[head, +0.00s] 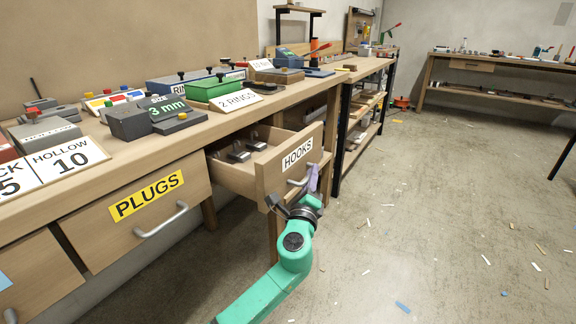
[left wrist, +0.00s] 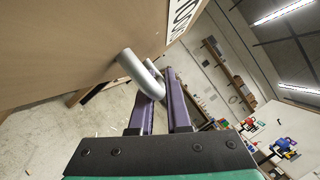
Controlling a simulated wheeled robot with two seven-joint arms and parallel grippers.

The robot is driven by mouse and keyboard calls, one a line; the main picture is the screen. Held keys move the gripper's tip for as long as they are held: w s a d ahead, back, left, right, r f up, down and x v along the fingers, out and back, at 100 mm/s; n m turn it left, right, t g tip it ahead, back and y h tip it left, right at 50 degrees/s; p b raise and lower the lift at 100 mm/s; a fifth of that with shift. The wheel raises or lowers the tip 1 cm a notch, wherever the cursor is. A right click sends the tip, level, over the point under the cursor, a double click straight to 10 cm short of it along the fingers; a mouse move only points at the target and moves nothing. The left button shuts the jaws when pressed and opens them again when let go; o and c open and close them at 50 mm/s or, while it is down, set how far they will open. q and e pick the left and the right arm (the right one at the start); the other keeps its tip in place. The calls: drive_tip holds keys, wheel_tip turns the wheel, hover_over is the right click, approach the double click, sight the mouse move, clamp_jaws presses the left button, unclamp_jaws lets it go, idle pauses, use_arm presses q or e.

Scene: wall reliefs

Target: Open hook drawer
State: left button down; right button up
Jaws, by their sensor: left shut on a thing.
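The hook drawer (head: 285,163), labelled HOOKS, stands pulled out from under the workbench. Several metal hooks (head: 240,152) lie inside it. Its bar handle (head: 297,182) is on the front panel, below the label. My left gripper (head: 312,180) is at this handle, with its purple fingers shut on it. In the left wrist view the grey handle (left wrist: 136,70) passes between the two fingers of my left gripper (left wrist: 166,85). The drawer's back end is hidden under the bench top. My right gripper is not in view.
The closed PLUGS drawer (head: 145,208) with its own handle is to the left. The bench top (head: 170,135) holds several blocks, boxes and label cards. A shelf rack (head: 362,120) stands beyond the open drawer. The floor (head: 430,220) to the right is open, with scattered scraps.

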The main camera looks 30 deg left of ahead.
use_arm(q)
drive_tip(key=d, duration=0.7)
drive_tip(key=shift+d, duration=0.3)
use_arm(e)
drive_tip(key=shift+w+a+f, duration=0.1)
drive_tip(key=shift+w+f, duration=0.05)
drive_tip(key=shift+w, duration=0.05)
use_arm(q)
drive_tip(key=shift+w+f, duration=0.1)
drive_tip(key=c, duration=0.9)
unclamp_jaws()
drive_tip(key=v, duration=1.4)
drive_tip(key=shift+s+d, duration=0.1)
drive_tip(key=shift+s, duration=0.15)
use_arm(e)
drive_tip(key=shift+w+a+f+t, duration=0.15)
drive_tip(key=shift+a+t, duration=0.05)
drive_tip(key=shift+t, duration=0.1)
